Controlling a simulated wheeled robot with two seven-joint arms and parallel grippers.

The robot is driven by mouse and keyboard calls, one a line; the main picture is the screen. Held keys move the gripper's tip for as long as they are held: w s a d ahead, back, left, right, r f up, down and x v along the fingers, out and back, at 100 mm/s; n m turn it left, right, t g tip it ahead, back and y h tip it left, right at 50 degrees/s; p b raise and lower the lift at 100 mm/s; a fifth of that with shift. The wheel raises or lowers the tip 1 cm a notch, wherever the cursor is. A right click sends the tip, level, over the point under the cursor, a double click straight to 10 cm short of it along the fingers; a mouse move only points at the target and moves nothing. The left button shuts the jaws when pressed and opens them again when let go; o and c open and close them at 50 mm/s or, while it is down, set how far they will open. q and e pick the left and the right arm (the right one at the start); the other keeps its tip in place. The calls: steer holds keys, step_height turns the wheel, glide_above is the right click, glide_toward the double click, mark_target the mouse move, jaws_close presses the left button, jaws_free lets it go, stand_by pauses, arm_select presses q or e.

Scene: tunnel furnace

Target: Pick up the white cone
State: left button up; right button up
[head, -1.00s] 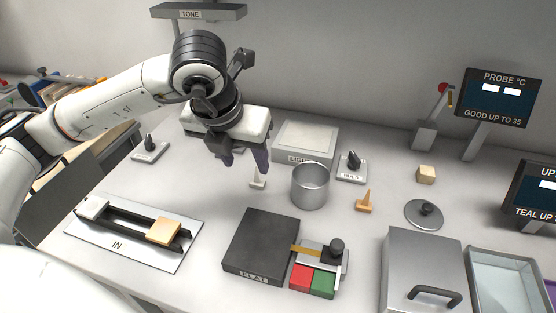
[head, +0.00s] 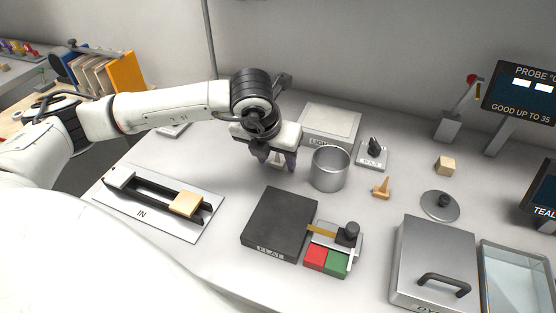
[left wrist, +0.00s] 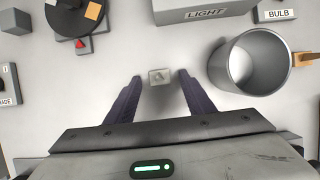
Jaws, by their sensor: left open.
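The white cone (left wrist: 159,77) stands on the table in the left wrist view, seen from above as a small pale square base with a point. It lies between the fingertips of my left gripper (left wrist: 159,82), with a gap on each side. In the head view my left gripper (head: 276,161) is low over the table, left of the metal cup, and mostly hides the cone. The gripper is open and holds nothing. My right gripper is not in view.
The metal cup (head: 330,168) stands close to the right of my left gripper. The LIGHT box (head: 331,122) is behind, and the black FLAT plate (head: 279,222) is in front. An orange cone-like piece (head: 381,188) stands right of the cup.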

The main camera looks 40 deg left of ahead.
arm_select(q)
steer(key=c, duration=1.1)
steer(key=shift+r, duration=0.1)
step_height(320, 180, up, 10)
steer(key=shift+b, duration=0.4)
